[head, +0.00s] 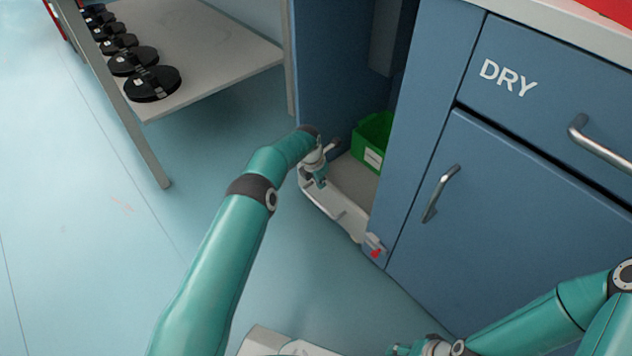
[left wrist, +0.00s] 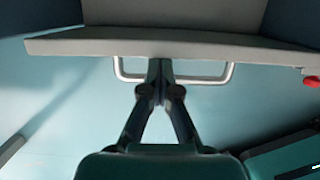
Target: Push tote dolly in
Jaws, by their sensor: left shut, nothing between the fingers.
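The tote dolly (head: 350,218) is a pale low platform in the open bay of the blue cabinet, with its front end showing at the opening. A green tote (head: 371,146) stands on it, partly hidden by the cabinet wall. My left gripper (head: 320,180) is at the dolly's front. In the left wrist view my left gripper (left wrist: 160,64) is shut and empty, its tips at the dolly's front edge (left wrist: 200,49), between the two sides of a metal handle (left wrist: 128,76). I cannot tell if they touch. My right gripper (head: 400,350) is partly cut off at the bottom edge.
A red part (head: 376,253) sits low at the bay's right corner. The cabinet door (head: 520,220) beside the bay is closed. A shelf (head: 220,75) with several black reels stands at the left. The floor (head: 120,260) left of my left arm is clear.

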